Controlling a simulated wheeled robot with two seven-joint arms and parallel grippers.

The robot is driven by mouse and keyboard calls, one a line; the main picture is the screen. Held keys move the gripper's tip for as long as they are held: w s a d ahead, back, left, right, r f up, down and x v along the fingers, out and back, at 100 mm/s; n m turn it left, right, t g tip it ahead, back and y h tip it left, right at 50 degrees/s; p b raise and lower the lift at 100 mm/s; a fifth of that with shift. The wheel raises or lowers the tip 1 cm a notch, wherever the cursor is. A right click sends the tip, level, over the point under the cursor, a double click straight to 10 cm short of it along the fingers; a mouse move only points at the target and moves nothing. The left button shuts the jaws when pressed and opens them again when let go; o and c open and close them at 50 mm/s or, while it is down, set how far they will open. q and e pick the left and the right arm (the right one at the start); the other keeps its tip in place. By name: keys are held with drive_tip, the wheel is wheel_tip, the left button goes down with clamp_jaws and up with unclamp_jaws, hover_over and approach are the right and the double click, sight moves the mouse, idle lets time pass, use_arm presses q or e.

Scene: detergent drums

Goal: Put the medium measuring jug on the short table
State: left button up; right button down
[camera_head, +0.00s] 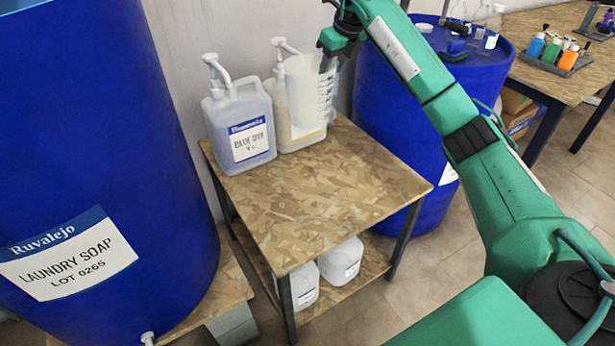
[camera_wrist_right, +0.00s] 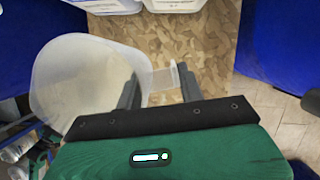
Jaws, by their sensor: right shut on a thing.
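The measuring jug (camera_head: 308,95) is translucent white with graduation marks. It is held in the air in front of a pump bottle at the back of the short table (camera_head: 340,190). My right gripper (camera_head: 327,57) is shut on the jug's handle. In the right wrist view the jug (camera_wrist_right: 85,80) hangs to the left of the right gripper (camera_wrist_right: 160,85), with its handle between the fingers. The bare chipboard top of the short table (camera_wrist_right: 190,35) shows below it. My left gripper is not in view.
Two pump bottles, one labelled (camera_head: 240,125) and one partly behind the jug (camera_head: 283,130), stand at the table's back left. White containers (camera_head: 340,262) sit on its lower shelf. Blue drums stand left (camera_head: 100,150) and right (camera_head: 375,95). The tabletop's front and right are clear.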

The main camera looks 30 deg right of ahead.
sight(338, 78)
drive_tip(key=f+b, duration=0.1)
drive_tip(key=d+f+m+b, duration=0.2)
drive_tip(key=f, duration=0.1)
drive_tip(key=shift+w+f+h, duration=0.1)
drive_tip(key=shift+w+h, duration=0.05)
drive_tip(key=shift+h, duration=0.25)
drive_tip(key=shift+f+b, duration=0.3)
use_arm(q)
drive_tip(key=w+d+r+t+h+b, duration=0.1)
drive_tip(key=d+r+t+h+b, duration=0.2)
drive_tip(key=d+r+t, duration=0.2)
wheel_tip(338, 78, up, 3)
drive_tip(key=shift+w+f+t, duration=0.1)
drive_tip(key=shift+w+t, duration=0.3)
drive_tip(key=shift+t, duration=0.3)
use_arm(e)
wheel_tip(338, 78, down, 19)
drive_tip(key=shift+f, duration=0.15)
